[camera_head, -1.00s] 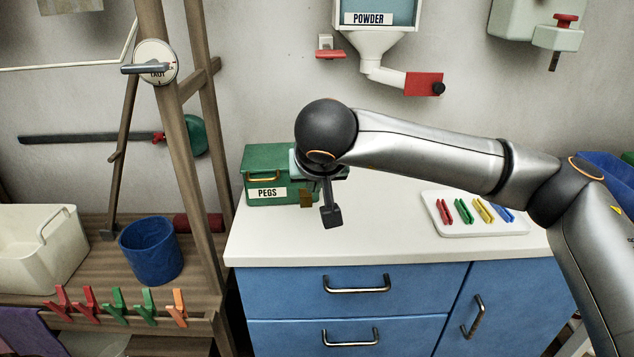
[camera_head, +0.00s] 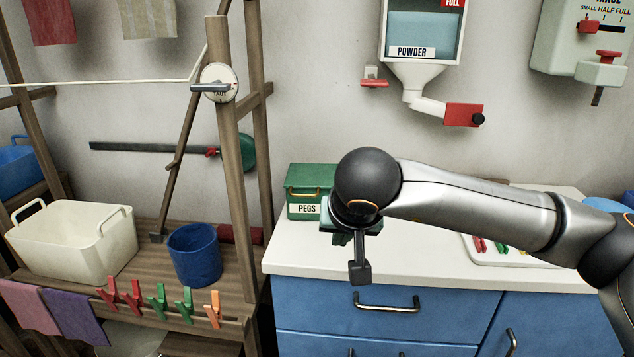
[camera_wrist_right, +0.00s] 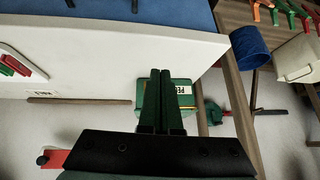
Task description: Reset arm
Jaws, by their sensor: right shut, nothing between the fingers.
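My right arm reaches in from the right in the head view. Its right gripper (camera_head: 360,268) hangs above the front part of the white counter (camera_head: 300,255), in front of the green PEGS box (camera_head: 305,188). In the wrist view the right gripper's two fingers (camera_wrist_right: 160,74) lie together with nothing between them. The PEGS box (camera_wrist_right: 184,96) shows behind the fingers there, partly covered by them. In the head view the arm hides the right side of the box. My left gripper is not in view.
A white tray (camera_head: 515,262) of coloured pegs is partly behind my arm. Blue drawers (camera_head: 400,325) are below the counter. To the left stand a wooden rack (camera_head: 235,150), a blue bucket (camera_head: 194,255), a white basin (camera_head: 70,245) and clipped pegs. A POWDER dispenser (camera_head: 420,35) hangs above.

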